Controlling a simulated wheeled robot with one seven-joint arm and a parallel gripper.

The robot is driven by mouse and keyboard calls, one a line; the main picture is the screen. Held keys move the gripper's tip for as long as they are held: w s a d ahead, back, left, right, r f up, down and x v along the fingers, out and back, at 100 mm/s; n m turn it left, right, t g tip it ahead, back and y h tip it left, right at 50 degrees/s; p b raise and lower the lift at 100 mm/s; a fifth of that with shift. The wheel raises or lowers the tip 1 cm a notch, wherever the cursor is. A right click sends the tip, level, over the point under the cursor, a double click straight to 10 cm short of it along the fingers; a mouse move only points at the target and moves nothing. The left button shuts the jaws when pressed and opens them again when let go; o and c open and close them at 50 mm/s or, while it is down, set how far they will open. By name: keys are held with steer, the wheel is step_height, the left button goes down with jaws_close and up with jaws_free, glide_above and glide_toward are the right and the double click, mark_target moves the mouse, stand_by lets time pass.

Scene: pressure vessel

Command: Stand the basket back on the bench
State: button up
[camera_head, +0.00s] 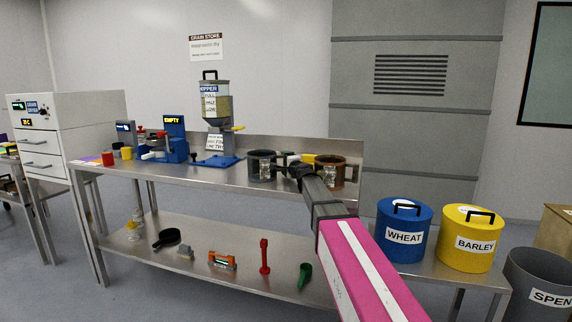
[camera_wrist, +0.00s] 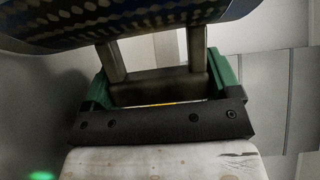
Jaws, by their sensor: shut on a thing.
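The basket (camera_head: 260,166) is a dark grey round container with a pale label, upright at the right part of the steel bench (camera_head: 215,175). I cannot tell whether its base touches the bench top. In the wrist view its curved, perforated wall (camera_wrist: 140,22) fills the top, with two handle posts coming from it. My gripper (camera_head: 293,171) comes in from the right and is shut on the handle. Its green-sided fingers (camera_wrist: 158,88) sit around the handle in the wrist view. The fingertips are mostly hidden in the head view.
A brown container (camera_head: 331,172) with a handle stands close right of my gripper. A hopper (camera_head: 212,108) and blue devices (camera_head: 174,140) stand to the left. Wheat (camera_head: 404,232) and barley (camera_head: 470,238) bins stand at right.

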steer(key=o, duration=1.1)
steer(key=shift+f, duration=0.1)
steer(key=shift+s, duration=0.2)
steer(key=v, duration=1.1)
steer(key=shift+s+d, duration=0.2)
steer(key=shift+s, duration=0.1)
